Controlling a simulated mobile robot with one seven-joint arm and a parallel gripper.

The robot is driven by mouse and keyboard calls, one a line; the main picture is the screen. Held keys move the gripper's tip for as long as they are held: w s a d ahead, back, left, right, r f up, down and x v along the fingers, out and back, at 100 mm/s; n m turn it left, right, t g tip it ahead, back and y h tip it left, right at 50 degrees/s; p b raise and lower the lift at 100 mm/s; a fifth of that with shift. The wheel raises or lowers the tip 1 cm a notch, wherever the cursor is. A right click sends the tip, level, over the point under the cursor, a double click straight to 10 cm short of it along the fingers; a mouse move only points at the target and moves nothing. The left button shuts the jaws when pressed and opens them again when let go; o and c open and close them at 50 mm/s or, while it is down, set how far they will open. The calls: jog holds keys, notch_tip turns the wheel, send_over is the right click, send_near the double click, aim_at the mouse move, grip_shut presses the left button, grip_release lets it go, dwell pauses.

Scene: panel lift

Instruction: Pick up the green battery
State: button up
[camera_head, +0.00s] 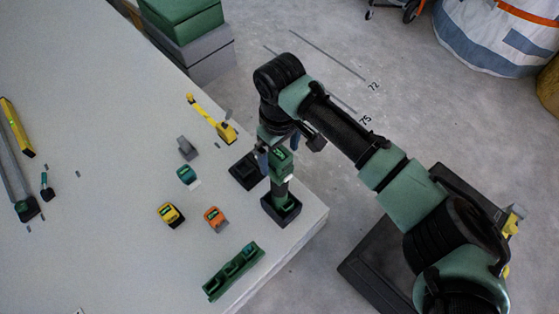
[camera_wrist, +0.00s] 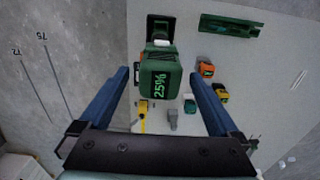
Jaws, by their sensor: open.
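A green block with a "25%" display, which looks like the green battery (camera_wrist: 160,80), fills the upper middle of the wrist view. In the head view it is the upper part (camera_head: 281,160) of an upright green tool standing in a black base (camera_head: 281,210) near the table's corner. My gripper (camera_wrist: 160,72) is open, with one blue finger on either side of the block in the wrist view. In the head view my gripper (camera_head: 270,150) is at the block's upper end. I cannot tell whether the fingers touch it. A smaller teal-green block (camera_head: 187,174) lies apart, to the left.
An empty-looking black holder (camera_head: 246,171) stands beside the base. Orange (camera_head: 216,218), yellow (camera_head: 170,214) and grey (camera_head: 187,148) blocks lie to the left. A green rack (camera_head: 233,271) lies near the front edge, and a yellow tool (camera_head: 210,117) lies farther back.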

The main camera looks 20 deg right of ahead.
notch_tip(320, 180, down, 2)
jog(key=shift+f, duration=0.15)
grip_shut()
jog(key=shift+r+p, duration=1.15)
jog(key=shift+r, duration=3.95)
jog(key=shift+a, duration=0.1)
